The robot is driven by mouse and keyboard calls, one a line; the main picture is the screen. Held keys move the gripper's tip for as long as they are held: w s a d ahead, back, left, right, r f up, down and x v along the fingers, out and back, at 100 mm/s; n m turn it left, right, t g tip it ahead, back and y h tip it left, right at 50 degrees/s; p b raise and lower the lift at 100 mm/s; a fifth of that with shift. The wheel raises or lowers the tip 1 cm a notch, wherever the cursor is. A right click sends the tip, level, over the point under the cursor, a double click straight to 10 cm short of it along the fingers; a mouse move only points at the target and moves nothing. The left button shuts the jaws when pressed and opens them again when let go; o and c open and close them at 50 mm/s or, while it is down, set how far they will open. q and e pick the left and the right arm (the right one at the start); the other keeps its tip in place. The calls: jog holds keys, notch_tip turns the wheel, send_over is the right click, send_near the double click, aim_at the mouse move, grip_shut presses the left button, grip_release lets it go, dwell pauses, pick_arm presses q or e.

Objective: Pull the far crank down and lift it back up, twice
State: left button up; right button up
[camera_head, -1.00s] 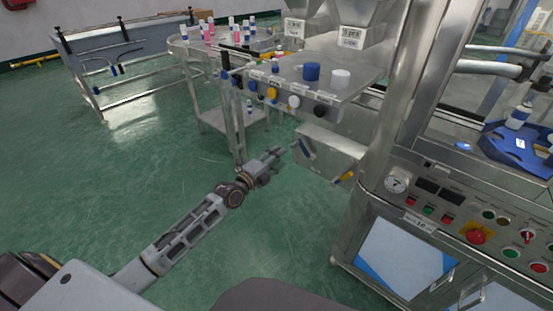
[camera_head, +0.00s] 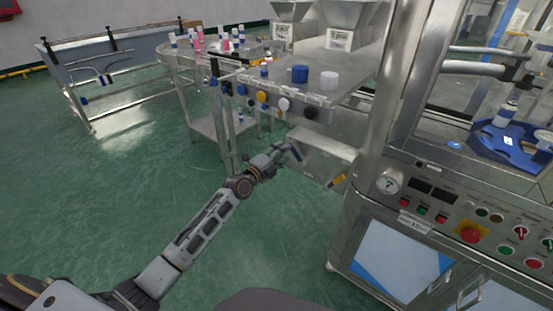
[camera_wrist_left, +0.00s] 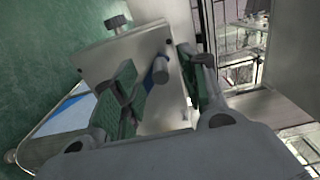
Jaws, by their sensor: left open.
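The far crank (camera_head: 295,152) is a dark blue handle on the left end of a metal box below the bottle bench. My left gripper (camera_head: 281,150) is at this crank, its fingertips close to the handle. In the left wrist view the blue-grey crank handle (camera_wrist_left: 160,70) lies between the two open fingers of the gripper (camera_wrist_left: 156,78). I cannot tell whether a finger touches it. My right gripper is not in view.
The metal box (camera_head: 325,155) joins the machine frame at right. Above it stands a bench (camera_head: 345,92) with blue and white caps and coloured knobs. The control panel (camera_head: 460,215) is at right. Green floor (camera_head: 110,200) is free at left.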

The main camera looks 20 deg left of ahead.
pick_arm(q)
jog(key=shift+x, duration=0.8)
jog(key=shift+c, duration=0.4)
grip_shut()
